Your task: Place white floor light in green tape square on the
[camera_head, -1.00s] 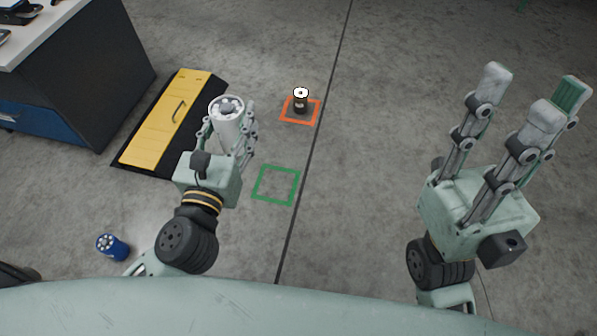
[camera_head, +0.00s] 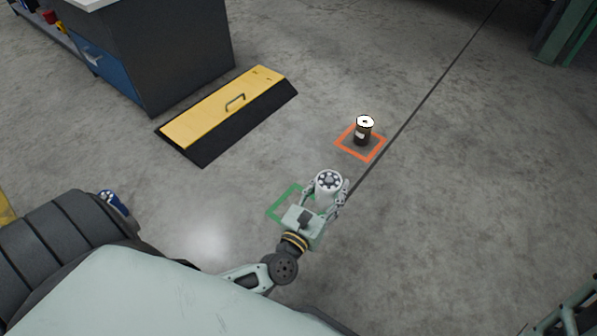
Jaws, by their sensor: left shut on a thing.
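The white floor light (camera_head: 327,184) is a short white cylinder with a grey, dotted top. My left gripper (camera_head: 327,196) is shut on it and holds it upright. The green tape square (camera_head: 283,203) is on the floor, with its upper left corner showing.
An orange tape square (camera_head: 347,149) holds a dark canister with a white top (camera_head: 365,131). A yellow and black ramp (camera_head: 222,112) lies by a dark cabinet (camera_head: 172,55). A blue floor light (camera_head: 112,202) is at left.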

